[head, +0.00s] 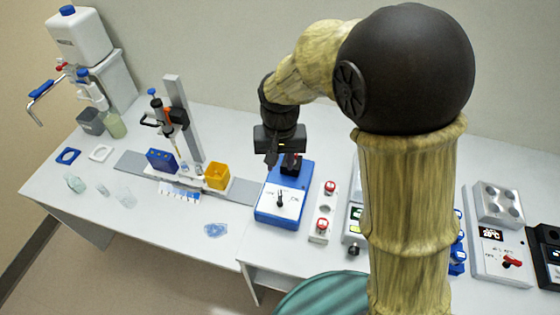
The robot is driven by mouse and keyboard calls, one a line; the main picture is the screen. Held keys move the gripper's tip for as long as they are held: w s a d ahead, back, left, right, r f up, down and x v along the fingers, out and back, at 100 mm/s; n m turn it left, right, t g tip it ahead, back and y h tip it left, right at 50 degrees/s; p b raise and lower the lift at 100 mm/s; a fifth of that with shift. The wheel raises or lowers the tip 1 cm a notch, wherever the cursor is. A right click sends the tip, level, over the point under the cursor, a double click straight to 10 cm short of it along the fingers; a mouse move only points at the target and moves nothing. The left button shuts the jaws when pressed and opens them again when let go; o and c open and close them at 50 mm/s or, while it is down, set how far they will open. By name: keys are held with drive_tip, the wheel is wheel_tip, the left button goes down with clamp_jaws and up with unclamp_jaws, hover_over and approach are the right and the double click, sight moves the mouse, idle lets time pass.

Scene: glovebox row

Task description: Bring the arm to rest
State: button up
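My arm rises in the right half of the head view and bends over to the left. My gripper (273,161) points down above the back of a blue-sided device with a white top (281,203). A dark part on the back of that device lies close by the fingertips. I cannot tell whether the fingers touch it or whether they hold anything. The gap between the fingers is not clear from this angle.
Left of the device are a yellow box (217,176), a blue rack (161,160) and a pipette stand (184,118). A small panel with red knobs (323,212) stands to its right. A dispenser bottle (79,36) is at back left. A hot-plate-like unit (498,205) is at right.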

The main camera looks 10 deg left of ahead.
drive_tip(key=shift+d, duration=0.1)
idle(0.4)
drive_tip(key=s+d+m+t, duration=0.1)
drive_tip(key=s+d, duration=0.2)
drive_tip(key=d, duration=0.9)
drive_tip(key=s+d+m+t, duration=0.1)
drive_tip(key=s+d, duration=0.2)
drive_tip(key=d, duration=0.9)
drive_tip(key=shift+d+m+t, duration=0.2)
drive_tip(key=shift+m+t, duration=0.1)
drive_tip(key=shift+m, duration=0.1)
drive_tip(key=shift+r, duration=0.1)
